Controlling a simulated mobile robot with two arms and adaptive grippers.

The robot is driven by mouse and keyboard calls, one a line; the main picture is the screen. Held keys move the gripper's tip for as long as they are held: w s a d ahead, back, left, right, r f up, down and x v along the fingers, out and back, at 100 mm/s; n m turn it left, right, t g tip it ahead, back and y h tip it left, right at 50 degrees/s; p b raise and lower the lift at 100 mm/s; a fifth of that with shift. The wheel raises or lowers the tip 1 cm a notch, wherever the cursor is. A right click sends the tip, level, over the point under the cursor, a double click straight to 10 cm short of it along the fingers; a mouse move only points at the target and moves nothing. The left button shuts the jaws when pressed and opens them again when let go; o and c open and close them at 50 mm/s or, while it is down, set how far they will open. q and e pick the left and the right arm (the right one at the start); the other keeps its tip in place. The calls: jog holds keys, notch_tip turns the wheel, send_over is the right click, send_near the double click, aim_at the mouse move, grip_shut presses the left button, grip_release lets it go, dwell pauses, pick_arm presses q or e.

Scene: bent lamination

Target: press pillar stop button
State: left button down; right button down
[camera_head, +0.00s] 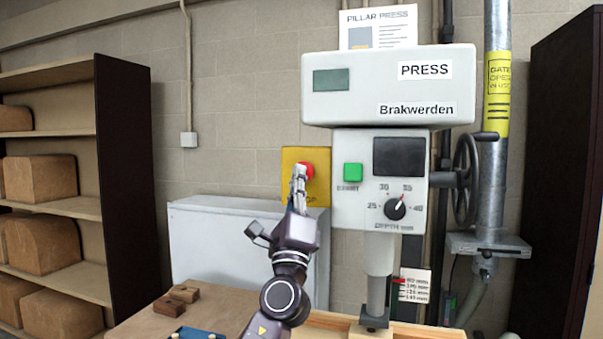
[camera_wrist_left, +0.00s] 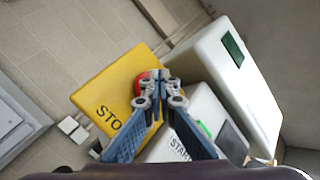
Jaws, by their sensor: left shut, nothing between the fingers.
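The red stop button (camera_head: 308,170) sits on a yellow plate (camera_head: 317,191) left of the press control panel. My left gripper (camera_head: 299,170) is shut and empty, its fingertips overlapping the button's left side in the head view. In the left wrist view the yellow plate (camera_wrist_left: 100,88) reads "STO", and the red button (camera_wrist_left: 142,80) shows partly behind the shut fingertips (camera_wrist_left: 158,76). I cannot tell whether the fingertips touch the button or how far in it is. My right gripper is not in view.
A green start button (camera_head: 353,173) and a depth dial (camera_head: 395,208) are on the press panel (camera_head: 345,213) just right. A handwheel and grey pillar (camera_head: 492,170) stand further right. A light grey cabinet (camera_head: 215,240) is behind my arm.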

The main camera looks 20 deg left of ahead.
pick_arm(q)
jog(key=shift+s+p, duration=0.55)
jog(key=shift+s, duration=0.35)
jog(key=s+p, duration=0.3)
jog(key=s, duration=0.2)
jog(key=shift+a, duration=0.1)
